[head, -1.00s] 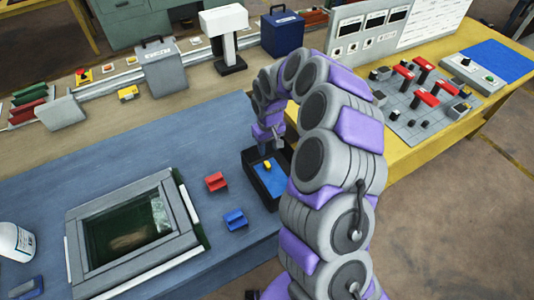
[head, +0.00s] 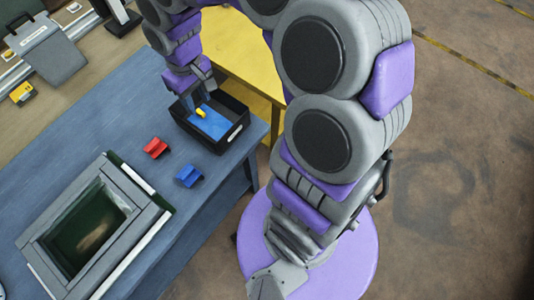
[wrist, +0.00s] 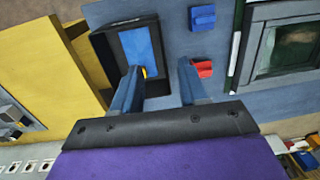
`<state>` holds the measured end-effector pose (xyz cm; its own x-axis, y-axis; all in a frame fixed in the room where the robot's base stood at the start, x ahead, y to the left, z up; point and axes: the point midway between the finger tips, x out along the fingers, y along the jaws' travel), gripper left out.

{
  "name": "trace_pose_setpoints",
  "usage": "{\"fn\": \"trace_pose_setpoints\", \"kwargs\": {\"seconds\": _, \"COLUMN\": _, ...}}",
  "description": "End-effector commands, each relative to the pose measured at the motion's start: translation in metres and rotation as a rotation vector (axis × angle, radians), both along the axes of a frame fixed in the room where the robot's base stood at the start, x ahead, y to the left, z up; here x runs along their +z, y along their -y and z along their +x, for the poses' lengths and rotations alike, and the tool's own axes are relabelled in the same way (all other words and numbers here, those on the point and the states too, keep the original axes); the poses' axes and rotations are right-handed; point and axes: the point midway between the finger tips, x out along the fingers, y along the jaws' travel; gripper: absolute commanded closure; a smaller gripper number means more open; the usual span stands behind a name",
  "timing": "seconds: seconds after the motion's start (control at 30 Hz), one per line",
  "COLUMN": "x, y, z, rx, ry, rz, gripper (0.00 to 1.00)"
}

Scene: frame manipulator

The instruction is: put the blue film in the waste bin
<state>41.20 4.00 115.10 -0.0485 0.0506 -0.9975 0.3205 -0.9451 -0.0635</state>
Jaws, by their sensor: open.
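The blue film (head: 214,124) lies flat inside a black open-topped tray (head: 238,135) at the table's right edge. A small yellow piece (head: 200,112) is at the film's far left part. My gripper (head: 196,96) is open, pointing down over the tray's far left side, with nothing held. In the wrist view the film (wrist: 139,45) shows beyond my fingers (wrist: 160,76), and the left finger partly covers the yellow piece and tray. I cannot tell whether a finger touches anything. I cannot tell whether the black tray is the waste bin.
A red block (head: 156,147) and a blue block (head: 188,176) sit left of the tray. A grey frame with a dark window (head: 95,225) lies nearer. A yellow table (head: 240,85) stands behind. Open floor (head: 450,190) is at the right.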

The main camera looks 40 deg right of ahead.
Motion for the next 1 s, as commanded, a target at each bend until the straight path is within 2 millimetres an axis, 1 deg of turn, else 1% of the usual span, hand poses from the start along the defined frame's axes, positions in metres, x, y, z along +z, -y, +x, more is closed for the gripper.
{"fn": "trace_pose_setpoints", "kwargs": {"seconds": 0.03, "x": 0.01, "y": 0.004, "z": -0.02, "rx": -0.009, "ry": -0.004, "rz": -0.008, "gripper": 0.57}}
{"fn": "trace_pose_setpoints", "kwargs": {"seconds": 0.1, "x": 0.021, "y": 0.008, "z": -0.047, "rx": -0.027, "ry": -0.014, "rz": -0.019, "gripper": 0.57}}
{"fn": "trace_pose_setpoints", "kwargs": {"seconds": 0.17, "x": 0.027, "y": 0.012, "z": -0.07, "rx": -0.047, "ry": -0.028, "rz": -0.031, "gripper": 0.57}}
{"fn": "trace_pose_setpoints", "kwargs": {"seconds": 0.2, "x": 0.031, "y": 0.015, "z": -0.086, "rx": -0.064, "ry": -0.033, "rz": -0.037, "gripper": 0.57}}
{"fn": "trace_pose_setpoints", "kwargs": {"seconds": 0.27, "x": 0.036, "y": 0.02, "z": -0.109, "rx": -0.092, "ry": -0.042, "rz": -0.047, "gripper": 0.57}}
{"fn": "trace_pose_setpoints", "kwargs": {"seconds": 0.3, "x": 0.038, "y": 0.023, "z": -0.125, "rx": -0.112, "ry": -0.052, "rz": -0.054, "gripper": 0.57}}
{"fn": "trace_pose_setpoints", "kwargs": {"seconds": 0.37, "x": 0.041, "y": 0.027, "z": -0.148, "rx": -0.146, "ry": -0.063, "rz": -0.064, "gripper": 0.57}}
{"fn": "trace_pose_setpoints", "kwargs": {"seconds": 0.4, "x": 0.041, "y": 0.03, "z": -0.163, "rx": -0.17, "ry": -0.072, "rz": -0.07, "gripper": 0.57}}
{"fn": "trace_pose_setpoints", "kwargs": {"seconds": 0.5, "x": 0.041, "y": 0.036, "z": -0.196, "rx": -0.229, "ry": -0.092, "rz": -0.08, "gripper": 0.57}}
{"fn": "trace_pose_setpoints", "kwargs": {"seconds": 0.6, "x": 0.04, "y": 0.039, "z": -0.22, "rx": -0.277, "ry": -0.103, "rz": -0.083, "gripper": 0.57}}
{"fn": "trace_pose_setpoints", "kwargs": {"seconds": 0.7, "x": 0.038, "y": 0.04, "z": -0.234, "rx": -0.309, "ry": -0.115, "rz": -0.085, "gripper": 0.57}}
{"fn": "trace_pose_setpoints", "kwargs": {"seconds": 0.8, "x": 0.037, "y": 0.04, "z": -0.24, "rx": -0.323, "ry": -0.117, "rz": -0.084, "gripper": 0.57}}
{"fn": "trace_pose_setpoints", "kwargs": {"seconds": 1.0, "x": 0.037, "y": 0.04, "z": -0.24, "rx": -0.324, "ry": -0.118, "rz": -0.083, "gripper": 0.57}}
